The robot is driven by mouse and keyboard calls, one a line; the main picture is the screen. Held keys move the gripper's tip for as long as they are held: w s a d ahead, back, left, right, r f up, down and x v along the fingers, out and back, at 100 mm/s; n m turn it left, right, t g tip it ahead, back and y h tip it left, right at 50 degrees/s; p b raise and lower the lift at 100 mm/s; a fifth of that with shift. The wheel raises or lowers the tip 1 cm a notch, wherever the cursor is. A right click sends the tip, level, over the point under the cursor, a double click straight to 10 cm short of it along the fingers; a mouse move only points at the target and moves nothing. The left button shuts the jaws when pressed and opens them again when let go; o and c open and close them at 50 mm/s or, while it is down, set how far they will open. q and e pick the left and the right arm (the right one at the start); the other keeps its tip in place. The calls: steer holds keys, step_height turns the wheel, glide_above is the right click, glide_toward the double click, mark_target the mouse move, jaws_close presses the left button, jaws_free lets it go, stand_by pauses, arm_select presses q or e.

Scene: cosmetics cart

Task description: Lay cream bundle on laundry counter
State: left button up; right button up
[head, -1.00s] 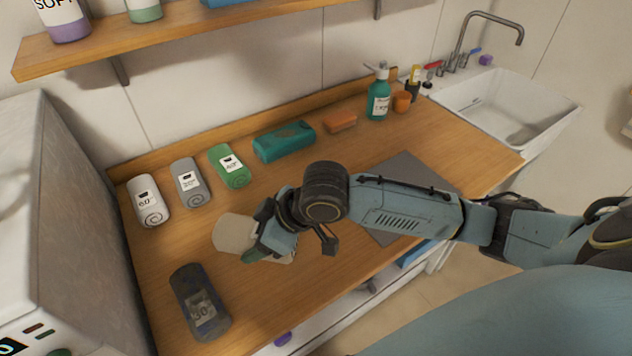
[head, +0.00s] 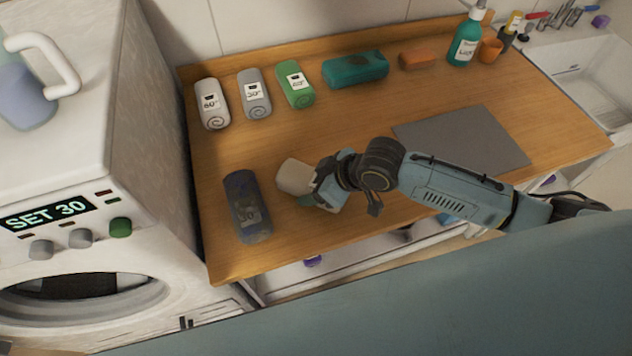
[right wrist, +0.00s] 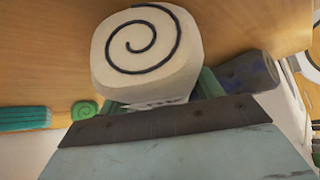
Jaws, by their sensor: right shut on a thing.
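The cream bundle (head: 294,177) is a pale rolled cloth. My right gripper (head: 322,186) is shut on it, over the front left part of the wooden laundry counter (head: 375,125). In the right wrist view the bundle (right wrist: 145,50) shows its end with a dark spiral, close in front of the jaws (right wrist: 165,105). I cannot tell whether the bundle touches the counter. My left gripper is not in view.
A dark blue bundle (head: 246,208) lies just left of the held one. White (head: 211,103), grey (head: 254,93) and green (head: 295,85) rolls line the back. A teal case (head: 355,69) and grey mat (head: 462,138) lie right. A washer (head: 75,215) reading "SET 30" stands left.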

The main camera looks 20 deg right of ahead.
steer(key=o, duration=1.1)
steer(key=p+v, duration=0.1)
steer(key=v, duration=1.1)
